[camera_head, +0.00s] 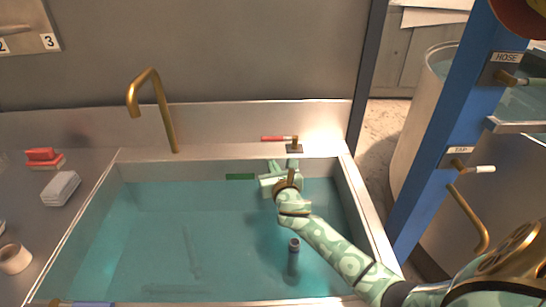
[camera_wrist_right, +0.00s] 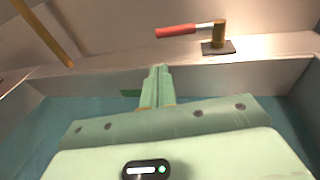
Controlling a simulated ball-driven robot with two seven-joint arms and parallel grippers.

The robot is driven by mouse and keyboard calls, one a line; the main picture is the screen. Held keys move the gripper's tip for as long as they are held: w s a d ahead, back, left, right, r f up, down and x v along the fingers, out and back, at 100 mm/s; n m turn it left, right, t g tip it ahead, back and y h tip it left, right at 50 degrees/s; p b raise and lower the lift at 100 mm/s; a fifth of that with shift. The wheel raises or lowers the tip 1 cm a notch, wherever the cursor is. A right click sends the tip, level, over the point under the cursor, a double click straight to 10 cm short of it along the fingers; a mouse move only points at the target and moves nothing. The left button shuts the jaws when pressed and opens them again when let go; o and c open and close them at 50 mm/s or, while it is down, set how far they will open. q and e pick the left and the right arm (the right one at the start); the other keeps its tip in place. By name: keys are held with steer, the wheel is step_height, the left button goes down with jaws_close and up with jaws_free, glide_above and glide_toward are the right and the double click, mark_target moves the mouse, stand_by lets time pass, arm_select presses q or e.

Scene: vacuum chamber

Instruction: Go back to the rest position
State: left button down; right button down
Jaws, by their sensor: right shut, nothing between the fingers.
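My right gripper (camera_head: 283,165) is over the back right part of a water-filled sink (camera_head: 367,205) in the head view. Its arm reaches in from the lower right. In the right wrist view its two fingers (camera_wrist_right: 157,84) are pressed together with nothing between them. They point toward the sink's back rim, below a red-handled lever (camera_wrist_right: 190,30) on that rim. The lever also shows in the head view (camera_head: 280,139), just behind the fingertips. My left gripper is not in view.
A brass faucet (camera_head: 165,110) rises at the back rim. A dark-topped post (camera_head: 294,245) stands in the water beside my right forearm. A blue post (camera_head: 440,130) with labelled valves is at right. Sponges (camera_head: 60,188) and a tape roll (camera_head: 14,258) lie on the left counter.

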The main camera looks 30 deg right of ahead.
steer(key=shift+a+p+v, duration=0.2)
steer(key=shift+v, duration=0.7)
steer(key=shift+a+p+v, duration=0.15)
steer(key=shift+v, duration=0.75)
